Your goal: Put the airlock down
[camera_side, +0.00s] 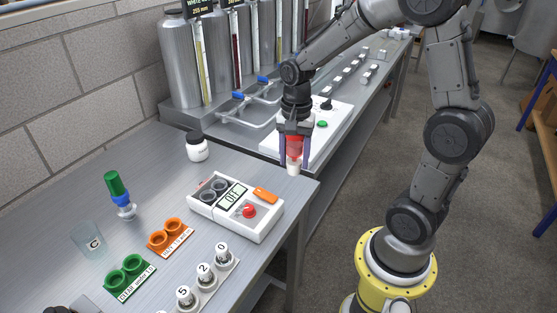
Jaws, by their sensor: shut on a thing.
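My gripper (294,161) points down near the far right corner of the grey bench (262,168). It is shut on the airlock (294,147), a small piece with a red upper part and a whitish lower end. The fingers stand on either side of it and it hangs upright. Its lower end is close to the bench top near the edge; I cannot tell whether it touches.
A white device (236,206) reading OFF stands just left of and nearer than my gripper.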

